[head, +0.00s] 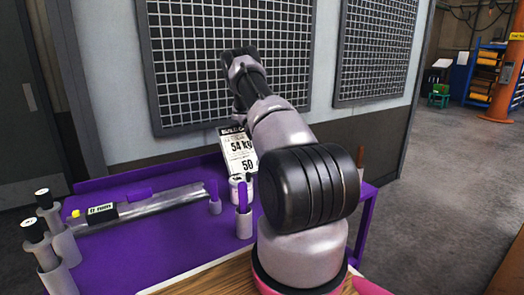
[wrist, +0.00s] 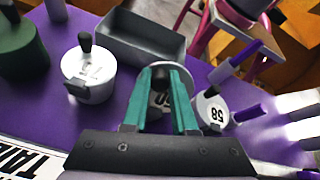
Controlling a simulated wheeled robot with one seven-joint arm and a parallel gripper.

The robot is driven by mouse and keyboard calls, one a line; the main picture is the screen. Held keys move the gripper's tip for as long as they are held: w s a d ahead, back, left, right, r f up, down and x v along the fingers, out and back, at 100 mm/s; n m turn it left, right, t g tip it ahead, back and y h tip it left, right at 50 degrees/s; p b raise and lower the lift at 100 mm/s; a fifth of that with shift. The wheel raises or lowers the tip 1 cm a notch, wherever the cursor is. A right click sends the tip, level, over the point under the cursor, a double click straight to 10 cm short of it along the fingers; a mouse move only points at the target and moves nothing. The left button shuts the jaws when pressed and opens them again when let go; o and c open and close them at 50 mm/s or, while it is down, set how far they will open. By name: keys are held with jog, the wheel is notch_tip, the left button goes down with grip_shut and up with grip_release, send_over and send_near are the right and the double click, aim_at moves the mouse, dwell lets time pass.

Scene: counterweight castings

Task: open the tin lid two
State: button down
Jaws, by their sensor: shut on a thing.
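My gripper (wrist: 162,75) shows in the wrist view with its teal fingers closed around a dark rounded knob (wrist: 172,76). A pale round piece with part of a printed number shows below the knob, between the fingers; the fingers and gripper body hide much of it. A white tin (wrist: 91,82) with an upright black knob on its lid stands apart to the left; its lid marking is too small to read. I cannot tell which tin is number two. In the head view my arm hides the gripper and what it holds.
A grey open metal tray (wrist: 140,42) stands behind the white tin. A pale cylinder marked 58 (wrist: 211,108) and purple pieces are close on the right. A dark green cylinder (wrist: 20,45) is at left.

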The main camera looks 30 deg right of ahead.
jog(key=shift+w, duration=0.1)
dwell(0.5)
jog(key=c, duration=0.7)
grip_release()
notch_tip(320, 180, up, 10)
